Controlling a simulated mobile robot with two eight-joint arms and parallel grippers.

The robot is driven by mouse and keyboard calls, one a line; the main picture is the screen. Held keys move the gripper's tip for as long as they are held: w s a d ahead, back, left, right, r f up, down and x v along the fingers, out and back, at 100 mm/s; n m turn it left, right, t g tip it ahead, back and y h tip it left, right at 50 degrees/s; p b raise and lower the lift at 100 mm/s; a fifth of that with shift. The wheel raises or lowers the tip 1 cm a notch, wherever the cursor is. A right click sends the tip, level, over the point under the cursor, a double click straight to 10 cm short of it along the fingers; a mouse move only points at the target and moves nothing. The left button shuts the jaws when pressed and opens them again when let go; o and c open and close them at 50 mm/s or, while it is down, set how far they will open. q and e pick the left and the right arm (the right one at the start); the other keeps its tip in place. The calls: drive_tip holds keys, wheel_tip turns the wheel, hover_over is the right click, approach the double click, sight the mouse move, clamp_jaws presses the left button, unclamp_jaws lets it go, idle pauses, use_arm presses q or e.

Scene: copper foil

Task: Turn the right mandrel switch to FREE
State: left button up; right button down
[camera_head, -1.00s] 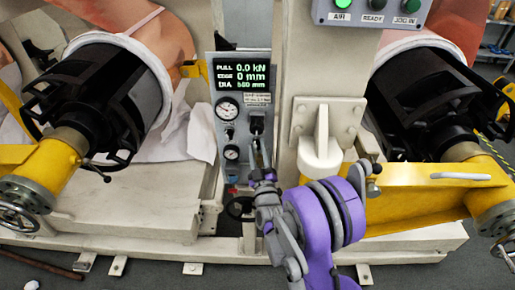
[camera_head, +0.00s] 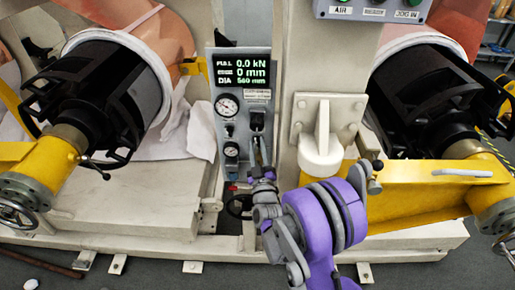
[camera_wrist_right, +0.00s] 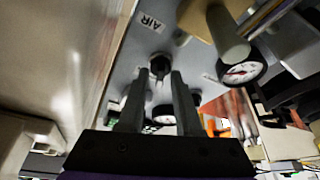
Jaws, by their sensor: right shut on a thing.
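The grey control panel (camera_head: 214,105) stands between the two mandrels in the head view. A black switch (camera_head: 257,119) sits right of the upper gauge, under a small label too blurred to read. My right gripper (camera_head: 258,143) reaches up to the panel from below, its fingertips at the switch. In the right wrist view, the two fingers (camera_wrist_right: 158,80) have a dark round knob (camera_wrist_right: 160,64) at their tips and are shut on it. The knob's pointing direction cannot be read. The right mandrel (camera_head: 425,105) is black, on a yellow arm. My left gripper is not in view.
A white post bracket (camera_head: 321,140) stands close right of my wrist. A button box (camera_head: 372,10) hangs above. The left mandrel (camera_head: 95,90) is at the left.

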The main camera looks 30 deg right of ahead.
drive_tip(key=m+h+b, duration=0.1)
drive_tip(key=m+h, duration=0.1)
drive_tip(key=m, duration=0.1)
drive_tip(key=shift+a+f+m+b, duration=0.1)
drive_tip(key=shift+f+m+b, duration=0.05)
drive_tip(key=shift+m+b, duration=0.15)
drive_tip(key=m+g+h+b, duration=0.1)
drive_tip(key=m, duration=0.3)
drive_tip(key=shift+h, duration=0.3)
drive_tip(key=m+g+h, duration=0.1)
drive_tip(key=m, duration=0.1)
drive_tip(key=m+h+b, duration=0.1)
drive_tip(key=shift+w+m+g, duration=0.1)
drive_tip(key=shift+m+g, duration=0.3)
drive_tip(key=shift+m+g+h+b, duration=0.3)
drive_tip(key=shift+m+g+h, duration=0.35)
drive_tip(key=shift+m, duration=1.35)
drive_tip(key=shift+m+g, duration=0.3)
drive_tip(key=shift+g, duration=0.05)
drive_tip(key=c, duration=0.9)
unclamp_jaws()
drive_tip(key=shift+c, duration=0.2)
drive_tip(key=shift+a, duration=0.1)
